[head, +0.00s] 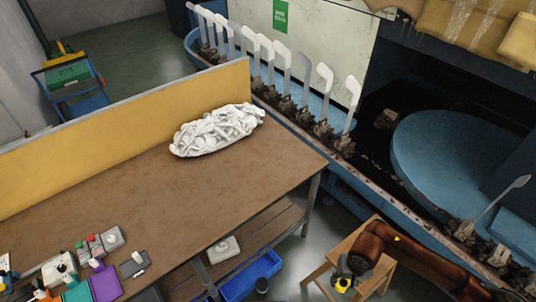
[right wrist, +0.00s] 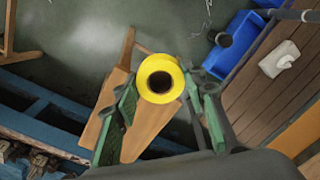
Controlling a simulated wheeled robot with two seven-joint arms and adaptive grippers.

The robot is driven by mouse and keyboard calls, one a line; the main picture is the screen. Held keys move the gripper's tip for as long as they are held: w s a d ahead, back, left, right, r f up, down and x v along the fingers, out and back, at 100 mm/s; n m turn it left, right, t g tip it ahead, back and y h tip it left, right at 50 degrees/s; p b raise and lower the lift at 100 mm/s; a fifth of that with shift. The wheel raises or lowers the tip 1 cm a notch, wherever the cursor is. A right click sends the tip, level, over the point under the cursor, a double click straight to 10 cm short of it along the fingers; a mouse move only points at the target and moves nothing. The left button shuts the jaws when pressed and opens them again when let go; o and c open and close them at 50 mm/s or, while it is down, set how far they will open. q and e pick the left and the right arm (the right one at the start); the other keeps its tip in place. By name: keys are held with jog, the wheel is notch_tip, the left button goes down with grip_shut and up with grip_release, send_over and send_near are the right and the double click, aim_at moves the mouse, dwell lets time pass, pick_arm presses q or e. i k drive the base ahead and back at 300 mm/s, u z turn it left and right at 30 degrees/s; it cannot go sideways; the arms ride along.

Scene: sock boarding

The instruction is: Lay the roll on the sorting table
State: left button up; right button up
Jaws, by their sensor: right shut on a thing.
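The yellow roll (right wrist: 149,92) with a dark round hole is held between the green fingers of my right gripper (right wrist: 160,85), which is shut on it. A white crumpled bundle (head: 215,131) lies at the table's back right. My left gripper is not in view.
A wooden stool (head: 353,245) stands below my right gripper. A blue bin (head: 250,276) and a white box (head: 222,250) are under the table. Small coloured items (head: 105,283) crowd the table's front left. The tabletop's middle is clear. A conveyor with several upright white boards (head: 324,85) runs behind.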

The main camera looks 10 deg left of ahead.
aim_at(179, 229)
jog(key=i, duration=0.8)
jog(key=u, duration=2.75)
